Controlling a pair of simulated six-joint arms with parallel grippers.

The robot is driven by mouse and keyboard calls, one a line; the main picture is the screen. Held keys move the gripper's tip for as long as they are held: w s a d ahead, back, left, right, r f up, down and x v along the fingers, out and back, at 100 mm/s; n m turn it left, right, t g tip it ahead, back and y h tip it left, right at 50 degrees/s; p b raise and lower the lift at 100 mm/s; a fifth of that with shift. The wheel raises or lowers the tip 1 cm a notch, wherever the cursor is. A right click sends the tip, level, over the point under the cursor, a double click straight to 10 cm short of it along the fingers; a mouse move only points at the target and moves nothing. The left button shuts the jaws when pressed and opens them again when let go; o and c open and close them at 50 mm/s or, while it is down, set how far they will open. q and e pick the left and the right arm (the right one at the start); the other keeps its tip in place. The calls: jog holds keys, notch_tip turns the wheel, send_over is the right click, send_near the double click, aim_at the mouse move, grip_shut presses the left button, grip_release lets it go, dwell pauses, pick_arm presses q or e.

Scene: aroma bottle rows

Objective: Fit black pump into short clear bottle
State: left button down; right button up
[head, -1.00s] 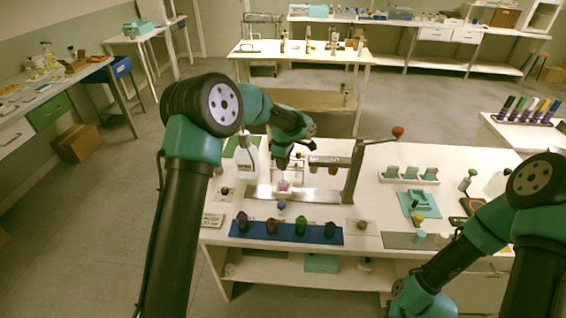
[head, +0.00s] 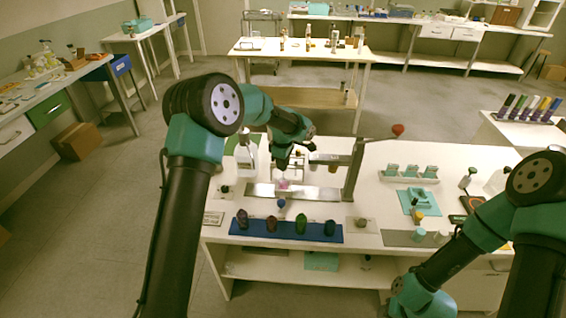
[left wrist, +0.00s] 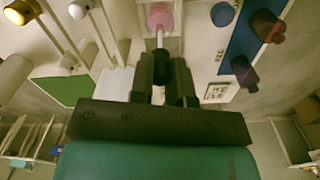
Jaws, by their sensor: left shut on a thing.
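My left gripper (head: 282,168) is shut on a black pump, which shows between the fingers in the left wrist view (left wrist: 160,66). A thin pale tube (left wrist: 160,38) runs from the pump toward a short clear bottle with pink contents (left wrist: 159,17). This bottle also shows in the head view (head: 283,184), on a metal plate just below my left gripper. The tube end overlaps the bottle in the wrist view; I cannot tell how far it is inside. In the head view the gripper mostly hides the pump. My right gripper is not in view; only its arm shows.
A press stand with a red-knobbed lever (head: 398,130) rises right of the bottle. A blue mat (head: 262,228) with several dark bottles lies in front. A blue-topped item (head: 281,203) stands between mat and plate. A white bottle (head: 247,158) stands left of the gripper.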

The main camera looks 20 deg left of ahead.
aim_at(283, 179)
pick_arm(q)
jog(key=shift+f, duration=2.4)
dwell(2.4)
jog(key=c, duration=0.6)
grip_release()
jog(key=shift+r, duration=3.55)
